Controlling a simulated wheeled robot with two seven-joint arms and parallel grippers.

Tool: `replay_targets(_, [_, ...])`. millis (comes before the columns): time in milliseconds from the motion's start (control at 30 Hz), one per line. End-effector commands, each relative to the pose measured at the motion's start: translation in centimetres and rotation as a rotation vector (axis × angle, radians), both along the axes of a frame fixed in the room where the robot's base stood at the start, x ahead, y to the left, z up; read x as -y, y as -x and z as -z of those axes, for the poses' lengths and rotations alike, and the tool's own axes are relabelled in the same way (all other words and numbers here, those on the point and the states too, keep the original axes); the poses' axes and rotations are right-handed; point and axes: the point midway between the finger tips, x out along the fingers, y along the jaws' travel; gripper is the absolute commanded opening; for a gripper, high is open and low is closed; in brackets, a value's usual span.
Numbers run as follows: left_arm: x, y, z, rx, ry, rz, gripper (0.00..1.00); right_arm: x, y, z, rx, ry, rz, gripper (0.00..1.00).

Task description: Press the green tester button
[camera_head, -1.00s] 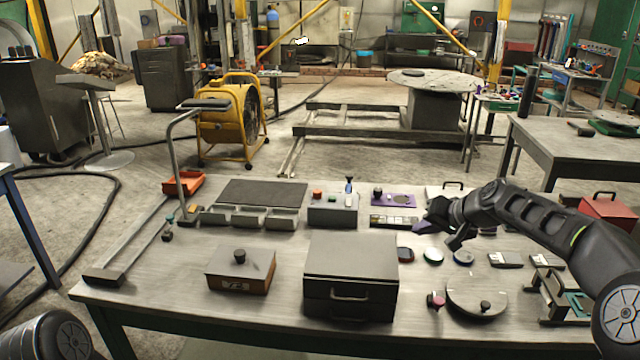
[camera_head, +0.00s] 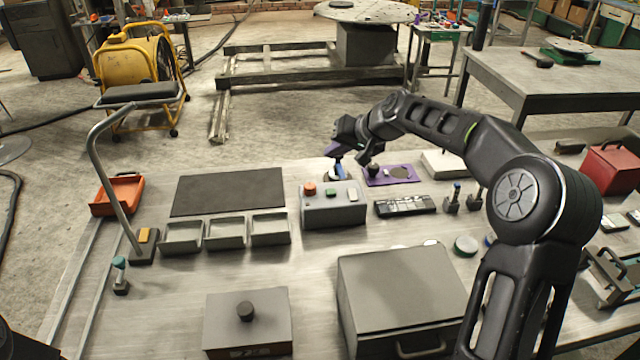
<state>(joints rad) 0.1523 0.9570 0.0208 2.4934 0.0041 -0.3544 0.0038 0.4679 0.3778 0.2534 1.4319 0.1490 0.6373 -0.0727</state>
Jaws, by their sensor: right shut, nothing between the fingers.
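The grey tester box (camera_head: 333,217) stands behind the lidded dark case on the table. My right gripper (camera_head: 350,151) points downward just beyond the box's back edge in the picture, near a blue-and-white upright item (camera_head: 338,168). It appears apart from the green button, which shows uncovered. The right gripper is shut with nothing in it; its exact height is hard to tell. My left gripper is not in view.
A purple plate (camera_head: 405,174) with a dark knob lies right of the box's back. Grey open bins (camera_head: 226,232) and a dark mat (camera_head: 228,192) are at left. The dark case (camera_head: 400,290) and a knobbed box (camera_head: 247,323) stand in front. A bent metal post rises at left.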

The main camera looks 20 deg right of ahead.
Motion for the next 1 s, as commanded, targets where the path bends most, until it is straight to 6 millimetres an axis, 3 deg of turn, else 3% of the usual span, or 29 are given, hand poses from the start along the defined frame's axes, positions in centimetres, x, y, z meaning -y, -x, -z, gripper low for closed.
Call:
replay_targets(367, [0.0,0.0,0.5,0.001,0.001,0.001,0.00,0.0,0.0,0.7,0.000,-0.001,0.001,0.00])
replay_targets(1000, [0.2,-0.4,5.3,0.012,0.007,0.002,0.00,0.0,0.0,8.2,0.000,0.000,0.000,0.00])
